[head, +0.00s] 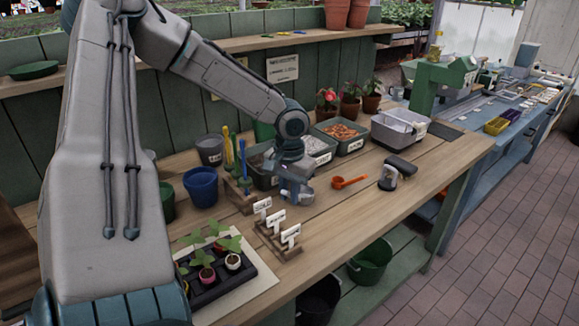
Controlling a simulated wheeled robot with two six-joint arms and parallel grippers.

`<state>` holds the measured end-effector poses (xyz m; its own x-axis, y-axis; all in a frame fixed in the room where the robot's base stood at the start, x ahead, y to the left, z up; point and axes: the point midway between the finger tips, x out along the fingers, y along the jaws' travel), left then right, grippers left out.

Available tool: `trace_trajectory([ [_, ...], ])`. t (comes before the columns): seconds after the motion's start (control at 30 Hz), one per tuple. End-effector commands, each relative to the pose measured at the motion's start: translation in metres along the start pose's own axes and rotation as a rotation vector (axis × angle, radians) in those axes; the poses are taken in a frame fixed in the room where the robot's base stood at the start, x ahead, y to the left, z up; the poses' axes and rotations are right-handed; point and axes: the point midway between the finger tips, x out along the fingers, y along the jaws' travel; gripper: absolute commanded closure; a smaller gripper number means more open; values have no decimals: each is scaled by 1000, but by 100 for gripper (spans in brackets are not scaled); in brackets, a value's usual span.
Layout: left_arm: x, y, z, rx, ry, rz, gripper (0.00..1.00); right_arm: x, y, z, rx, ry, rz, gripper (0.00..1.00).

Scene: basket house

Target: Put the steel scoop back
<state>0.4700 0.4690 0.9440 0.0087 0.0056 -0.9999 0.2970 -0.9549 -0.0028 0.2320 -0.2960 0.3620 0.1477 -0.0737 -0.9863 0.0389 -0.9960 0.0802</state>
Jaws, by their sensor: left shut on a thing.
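My left gripper (296,194) points down close over the middle of the wooden bench, just in front of the bins. It is shut on the steel scoop, which is mostly hidden by the fingers; only small grey parts show there, hard to tell from the gripper. An orange scoop (348,182) lies on the bench to its right. My right gripper is out of view.
Bins with grey (317,150) and orange-brown contents (342,132) stand behind the gripper. A tool rack (240,195), blue pot (201,187), label stand (279,240) and seedling tray (215,277) are left and in front. A dark-and-grey object (393,174) lies right.

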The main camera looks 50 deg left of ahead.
Motion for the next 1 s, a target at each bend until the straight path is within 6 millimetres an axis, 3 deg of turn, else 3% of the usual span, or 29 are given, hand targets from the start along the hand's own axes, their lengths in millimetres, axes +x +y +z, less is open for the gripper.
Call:
trace_trajectory([
  [0.17,4,0,0,0,0,0,100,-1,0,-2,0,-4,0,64],
  [0.2,3,0,0,0,0,0,75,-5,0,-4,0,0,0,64],
  [0.3,3,0,0,0,0,0,61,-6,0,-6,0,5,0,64],
  [0.67,-2,0,0,0,1,0,61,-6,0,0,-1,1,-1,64],
  [0.8,-21,0,-1,1,6,1,61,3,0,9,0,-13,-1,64],
  [1.0,-66,0,-1,0,6,-1,61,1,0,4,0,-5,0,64],
])
